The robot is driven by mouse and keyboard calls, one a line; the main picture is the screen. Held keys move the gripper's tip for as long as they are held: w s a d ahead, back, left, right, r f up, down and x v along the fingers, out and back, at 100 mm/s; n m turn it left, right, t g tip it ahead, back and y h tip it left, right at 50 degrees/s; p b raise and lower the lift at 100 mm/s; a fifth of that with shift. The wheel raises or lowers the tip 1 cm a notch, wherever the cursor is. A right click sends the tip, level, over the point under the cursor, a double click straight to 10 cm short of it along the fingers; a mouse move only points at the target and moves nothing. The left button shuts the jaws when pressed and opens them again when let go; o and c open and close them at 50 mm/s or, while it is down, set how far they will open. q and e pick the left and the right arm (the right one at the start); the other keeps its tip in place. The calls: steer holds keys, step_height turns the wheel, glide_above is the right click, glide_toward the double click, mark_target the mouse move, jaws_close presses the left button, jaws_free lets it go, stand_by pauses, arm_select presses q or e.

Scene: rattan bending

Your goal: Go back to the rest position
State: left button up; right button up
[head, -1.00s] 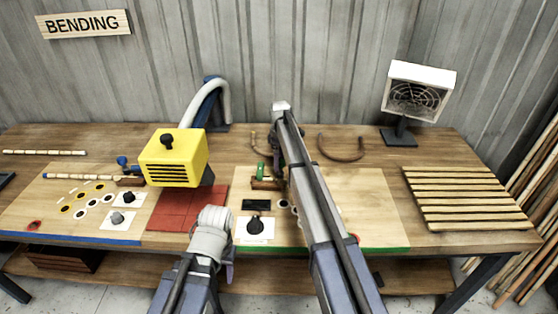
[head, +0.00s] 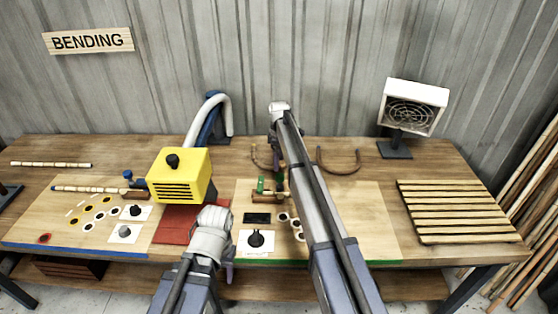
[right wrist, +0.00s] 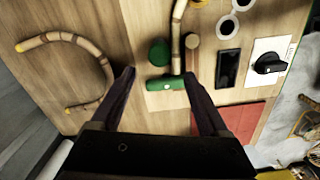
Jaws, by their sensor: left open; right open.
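My right arm reaches over the table in the head view. Its gripper (right wrist: 159,76) is open and empty in the right wrist view, with a finger on either side of a green clamp (right wrist: 166,83). A jointed rattan piece (right wrist: 178,40) runs up from that clamp. A bent U-shaped rattan piece (right wrist: 103,62) lies left of the fingers; it also shows in the head view (head: 340,171). My left gripper (head: 229,272) is low in the head view, mostly hidden by its own wrist; it is open, and nothing held shows.
A yellow box (head: 180,178) stands behind my left wrist, beside a red mat (head: 178,225). A white fan heater (head: 413,108) and a slatted rack (head: 460,212) are at right. Black knobs (head: 255,239) sit near the front. The table's back left is fairly clear.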

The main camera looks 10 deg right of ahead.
arm_select(q)
step_height(320, 180, down, 3)
steer(key=b, duration=0.3)
steer(key=shift+f, duration=0.1)
arm_select(e)
steer(key=s+a+f+m, duration=0.1)
steer(key=s+a+m, duration=0.2)
steer(key=s, duration=1.1)
steer(key=s+a+f+m, duration=0.1)
steer(key=s+a, duration=0.5)
steer(key=s, duration=0.9)
steer(key=s+a+f+m+h, duration=0.1)
steer(key=s+a+m, duration=0.3)
steer(key=s, duration=1.1)
steer(key=shift+s+a+m, duration=0.2)
steer(key=shift+a+m, duration=0.1)
